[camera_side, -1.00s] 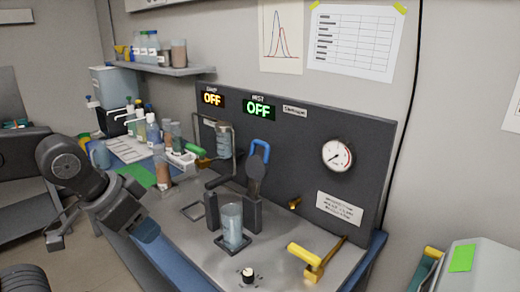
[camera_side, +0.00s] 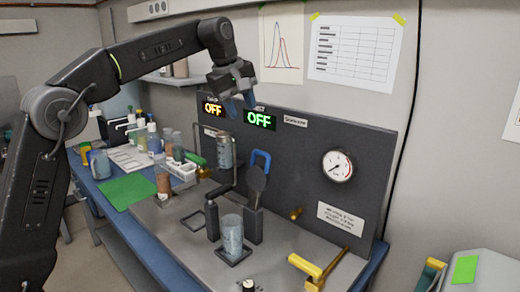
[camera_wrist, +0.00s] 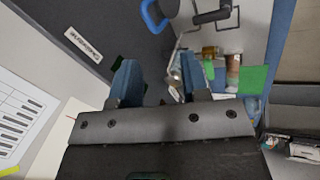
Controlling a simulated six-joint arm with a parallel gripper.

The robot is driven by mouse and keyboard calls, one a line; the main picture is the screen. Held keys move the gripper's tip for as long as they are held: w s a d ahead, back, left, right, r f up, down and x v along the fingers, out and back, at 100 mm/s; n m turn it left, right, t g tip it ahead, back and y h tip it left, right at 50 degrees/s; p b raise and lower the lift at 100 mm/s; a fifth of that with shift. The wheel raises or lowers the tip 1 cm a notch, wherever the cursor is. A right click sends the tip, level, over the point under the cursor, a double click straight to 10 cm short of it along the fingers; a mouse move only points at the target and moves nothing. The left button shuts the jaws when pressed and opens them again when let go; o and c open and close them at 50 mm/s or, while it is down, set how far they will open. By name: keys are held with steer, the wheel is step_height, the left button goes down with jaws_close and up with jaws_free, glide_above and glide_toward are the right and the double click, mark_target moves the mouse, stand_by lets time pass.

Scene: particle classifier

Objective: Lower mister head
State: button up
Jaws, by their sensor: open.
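My gripper (camera_side: 241,102) is open and empty, high in front of the dark panel, just below and between the two OFF displays in the side view. Its blue fingers also show in the wrist view (camera_wrist: 160,80). Below and to its right, a blue loop handle (camera_side: 261,156) tops a dark paddle-shaped piece (camera_side: 257,178) by the panel; the handle shows in the wrist view (camera_wrist: 150,14). I cannot tell for certain which part is the mister head. A clear beaker (camera_side: 232,235) stands on a small dark base between dark posts. My gripper touches none of these.
The dark panel (camera_side: 310,150) carries a MIST display (camera_side: 259,119) reading OFF and a gauge (camera_side: 337,165). A jar (camera_side: 225,152) sits in a wire frame. A yellow-handled lever (camera_side: 305,265) is front right. Bottles (camera_side: 153,140) crowd the left.

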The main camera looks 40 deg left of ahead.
mark_target(261, 152)
steer(key=w+f+n, duration=0.1)
steer(key=w+f, duration=0.2)
steer(key=f, duration=0.1)
steer(key=w+a+f+n, duration=0.1)
steer(key=w+f, duration=0.2)
steer(key=f, duration=0.2)
steer(key=w+a+f+n, duration=0.1)
steer(key=w+f, duration=0.2)
steer(key=f, duration=0.2)
steer(key=shift+f, duration=0.25)
jaws_close()
